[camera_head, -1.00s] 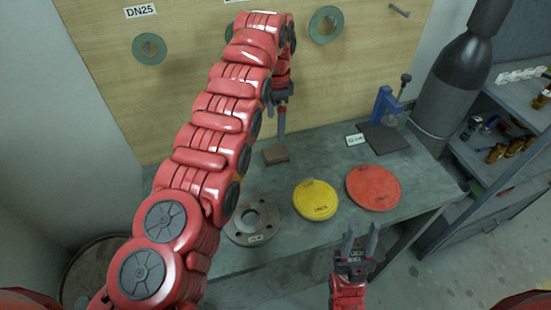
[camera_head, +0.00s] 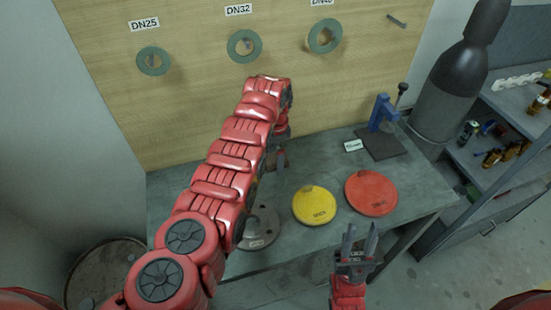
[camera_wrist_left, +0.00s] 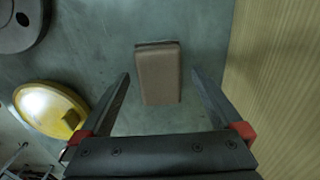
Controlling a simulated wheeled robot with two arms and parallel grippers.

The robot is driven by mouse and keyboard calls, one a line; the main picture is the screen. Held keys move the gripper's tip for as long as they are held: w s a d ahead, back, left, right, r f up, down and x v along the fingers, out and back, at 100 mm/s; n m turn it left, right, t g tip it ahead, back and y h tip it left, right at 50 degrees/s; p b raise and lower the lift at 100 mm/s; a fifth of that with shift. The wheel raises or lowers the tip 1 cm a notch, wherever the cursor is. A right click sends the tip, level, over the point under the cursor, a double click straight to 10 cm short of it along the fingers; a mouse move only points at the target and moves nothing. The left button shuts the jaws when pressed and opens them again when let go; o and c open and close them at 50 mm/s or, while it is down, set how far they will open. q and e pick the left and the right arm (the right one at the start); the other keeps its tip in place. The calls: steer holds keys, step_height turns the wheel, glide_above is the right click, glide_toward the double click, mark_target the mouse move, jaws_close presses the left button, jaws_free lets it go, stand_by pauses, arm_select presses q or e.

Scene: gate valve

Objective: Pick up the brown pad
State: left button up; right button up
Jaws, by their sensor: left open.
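The brown pad (camera_wrist_left: 158,75) is a small block lying on the grey bench, seen in the left wrist view ahead of and between my left gripper's fingers. My left gripper (camera_wrist_left: 160,78) is open and empty, pointing down, with one finger to either side of the pad in the picture. I cannot tell how high it is above the pad. In the head view my left gripper (camera_head: 280,162) is partly behind my red arm, and the pad cannot be made out there. My right gripper (camera_head: 361,232) is open and empty in front of the bench edge.
A yellow disc (camera_head: 314,206), a red disc (camera_head: 371,193) and a grey flange (camera_head: 262,228) lie on the bench (camera_head: 330,165). A blue press (camera_head: 381,115) stands at the back right. A wooden board (camera_head: 190,100) with green gaskets rises behind.

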arm_select(q)
steer(key=shift+f, duration=0.45)
steer(key=c, duration=1.5)
steer(key=shift+r, duration=0.15)
steer(key=shift+c, duration=0.2)
